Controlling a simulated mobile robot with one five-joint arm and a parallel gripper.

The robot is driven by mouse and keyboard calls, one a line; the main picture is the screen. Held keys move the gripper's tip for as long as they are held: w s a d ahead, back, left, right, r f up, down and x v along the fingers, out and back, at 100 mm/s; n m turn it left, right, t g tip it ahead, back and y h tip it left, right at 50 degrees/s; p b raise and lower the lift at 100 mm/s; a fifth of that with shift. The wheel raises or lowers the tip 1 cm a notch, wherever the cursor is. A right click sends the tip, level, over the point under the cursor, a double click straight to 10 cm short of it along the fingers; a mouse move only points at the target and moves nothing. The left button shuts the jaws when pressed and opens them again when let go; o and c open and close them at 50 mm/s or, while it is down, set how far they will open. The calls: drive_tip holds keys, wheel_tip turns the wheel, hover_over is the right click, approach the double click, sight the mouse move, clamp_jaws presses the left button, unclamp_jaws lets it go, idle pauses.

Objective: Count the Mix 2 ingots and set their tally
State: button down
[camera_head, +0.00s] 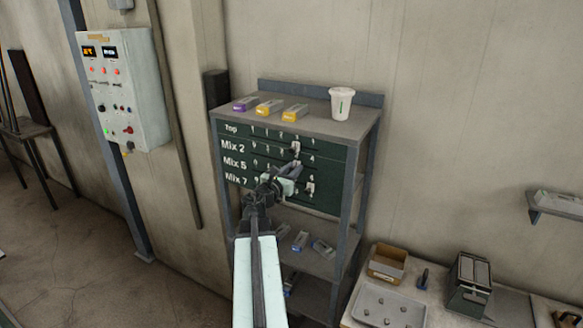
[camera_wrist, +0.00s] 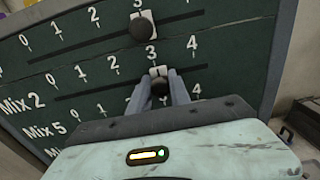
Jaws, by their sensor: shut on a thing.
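The dark tally board (camera_head: 235,190) has rows labelled Top, Mix 2, Mix 5 and Mix 7. My gripper (camera_wrist: 160,86) is shut on the Mix 2 slider knob (camera_wrist: 158,71), which stands under the 3 of that row. The Top row's knob (camera_wrist: 142,27) stands under its 3. In the head view my gripper (camera_head: 287,178) covers part of the board. One purple-ended ingot (camera_head: 245,103) and two yellow-ended ingots (camera_head: 269,107) lie on the stand's top. Several ingots (camera_head: 300,241) lie on a lower shelf, partly hard to make out; their marks are too small to read.
A white cup (camera_head: 341,103) stands at the right of the stand's top (camera_head: 318,120). Another pale knob (camera_head: 310,188) sits lower right on the board. A workbench with a cardboard box (camera_head: 387,264) and tray (camera_head: 390,305) is at right. A control panel (camera_head: 122,88) hangs at left.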

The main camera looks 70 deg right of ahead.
drive_tip(key=c, duration=1.2)
unclamp_jaws()
drive_tip(key=shift+d, duration=0.1)
drive_tip(key=shift+c, duration=0.2)
drive_tip(key=shift+w, duration=0.15)
drive_tip(key=shift+a, duration=0.2)
